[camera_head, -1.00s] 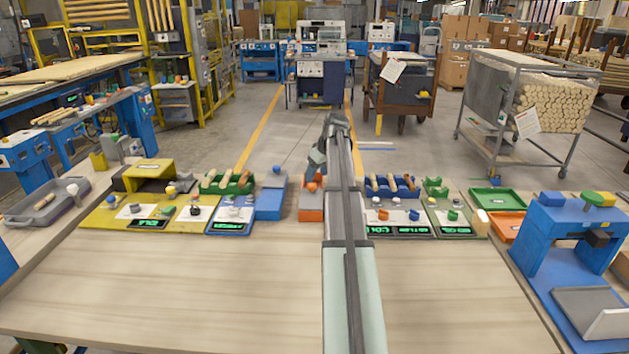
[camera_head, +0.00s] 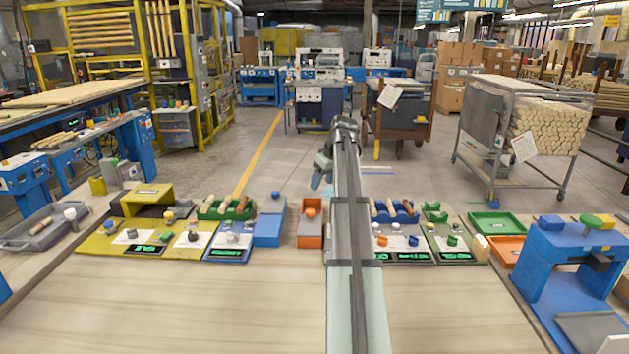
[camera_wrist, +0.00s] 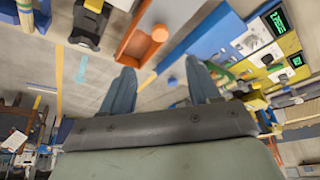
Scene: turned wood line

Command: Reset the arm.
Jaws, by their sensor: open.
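My arm stretches forward over the middle of the wooden table (camera_head: 200,310) in the head view. My gripper (camera_head: 322,170) is held in the air beyond the row of devices at the table's far side. In the wrist view my gripper (camera_wrist: 158,88) shows two blue-grey fingers standing apart with nothing between them. An orange tray (camera_wrist: 133,48) with a round orange knob appears ahead of the fingers, apart from them. The same orange tray (camera_head: 310,236) is just left of my arm in the head view. My arm hides part of the table and devices behind it.
A yellow panel (camera_head: 110,243), a blue block (camera_head: 268,230) and a green tray (camera_head: 495,222) line the far side. A blue press (camera_head: 570,255) stands at right, a grey tray (camera_head: 40,228) at left. The near tabletop is clear.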

